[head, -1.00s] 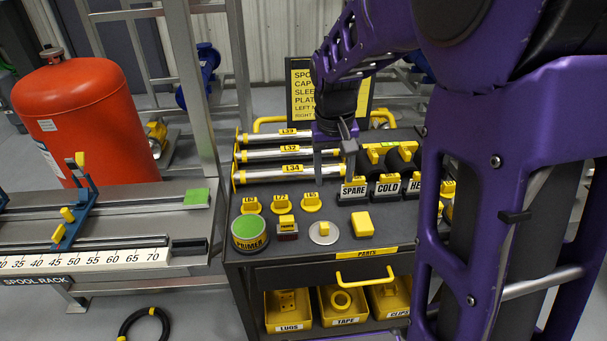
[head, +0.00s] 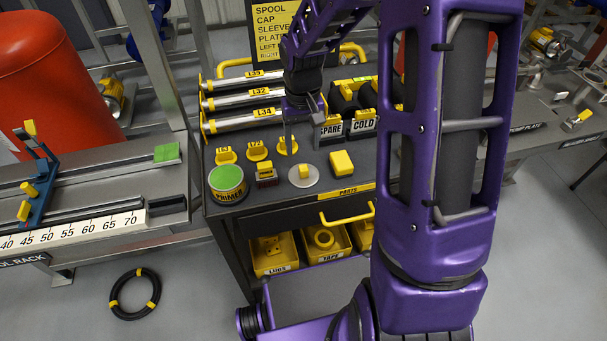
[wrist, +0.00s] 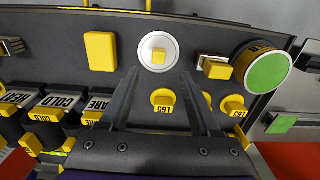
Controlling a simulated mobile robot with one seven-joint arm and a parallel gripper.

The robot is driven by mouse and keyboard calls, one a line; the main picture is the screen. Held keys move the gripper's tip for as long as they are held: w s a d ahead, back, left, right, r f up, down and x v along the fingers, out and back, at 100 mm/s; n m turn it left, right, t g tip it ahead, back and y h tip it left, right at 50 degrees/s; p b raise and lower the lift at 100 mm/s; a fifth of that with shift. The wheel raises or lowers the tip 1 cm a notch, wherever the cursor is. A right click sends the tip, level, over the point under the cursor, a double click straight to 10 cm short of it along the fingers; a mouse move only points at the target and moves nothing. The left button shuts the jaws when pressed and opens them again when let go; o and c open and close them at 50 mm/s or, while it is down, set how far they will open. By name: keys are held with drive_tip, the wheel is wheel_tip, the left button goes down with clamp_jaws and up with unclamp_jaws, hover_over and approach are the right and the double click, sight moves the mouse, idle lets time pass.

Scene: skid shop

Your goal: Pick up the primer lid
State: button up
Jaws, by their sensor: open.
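The primer lid appears to be the pale round disc with a square yellow knob (head: 303,176), lying flat on the dark cart top. It also shows in the wrist view (wrist: 147,60), upper middle. The green-topped primer tin (head: 228,186) stands left of it near the cart's corner, and at the upper right of the wrist view (wrist: 268,72). My gripper (head: 302,147) is above the cart, behind the lid in the head view. In the wrist view its two fingers (wrist: 160,75) are apart and empty, with their tips close to the lid's edge in the picture.
A small yellow-topped block (head: 266,173) and a yellow block (head: 341,162) flank the lid. Yellow-knobbed plugs (head: 257,151) sit behind it. Black SPARE and COLD holders (head: 329,131) stand to the right. Labelled tubes (head: 243,103) lie at the back.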

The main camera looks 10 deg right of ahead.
sight(304, 168)
wheel_tip(304, 168, down, 8)
drive_tip(key=shift+d+f+b, duration=0.1)
drive_tip(key=shift+d+b, duration=0.05)
drive_tip(key=shift+b, duration=0.25)
clamp_jaws()
idle(0.3)
